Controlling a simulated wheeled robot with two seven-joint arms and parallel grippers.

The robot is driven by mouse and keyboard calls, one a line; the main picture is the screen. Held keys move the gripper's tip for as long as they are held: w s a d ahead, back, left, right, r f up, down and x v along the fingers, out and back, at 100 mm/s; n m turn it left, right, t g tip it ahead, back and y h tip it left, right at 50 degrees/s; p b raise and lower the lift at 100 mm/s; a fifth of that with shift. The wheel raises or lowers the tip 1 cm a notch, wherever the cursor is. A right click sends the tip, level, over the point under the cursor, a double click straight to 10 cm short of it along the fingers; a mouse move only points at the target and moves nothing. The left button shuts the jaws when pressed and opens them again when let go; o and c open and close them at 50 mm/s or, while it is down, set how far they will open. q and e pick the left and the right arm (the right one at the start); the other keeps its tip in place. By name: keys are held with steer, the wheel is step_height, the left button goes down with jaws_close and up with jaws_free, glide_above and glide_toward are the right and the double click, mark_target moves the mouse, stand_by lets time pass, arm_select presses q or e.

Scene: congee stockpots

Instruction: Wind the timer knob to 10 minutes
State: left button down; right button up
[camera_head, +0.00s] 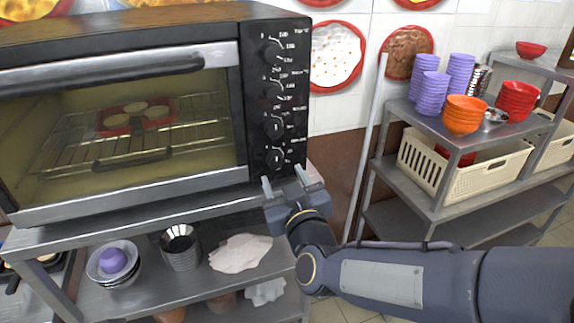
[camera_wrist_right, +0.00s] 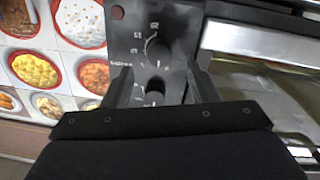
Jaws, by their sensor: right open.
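The black toaster oven (camera_head: 120,200) stands on a metal shelf unit, with a column of several round knobs on its right-hand panel. The lowest knob (camera_head: 276,158) is just above my right gripper (camera_head: 283,183), which is open and empty in front of the panel's lower end. In the right wrist view, a dial knob (camera_wrist_right: 158,50) with number marks lies beyond the fingertips. Another knob (camera_wrist_right: 155,91) shows between the open fingers (camera_wrist_right: 160,80), apart from both. The timer's label and exact setting are too small to read. My left gripper is not in view.
Below the oven, the shelf holds bowls (camera_head: 112,262), stacked metal cups (camera_head: 181,248) and a pale cloth (camera_head: 240,253). A rack (camera_head: 440,135) with purple, orange and red bowls stands at right. A pale pole (camera_head: 367,145) leans between them.

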mark_target(277, 163)
steer(key=x, duration=0.5)
steer(key=shift+p, duration=0.3)
steer(key=c, duration=1)
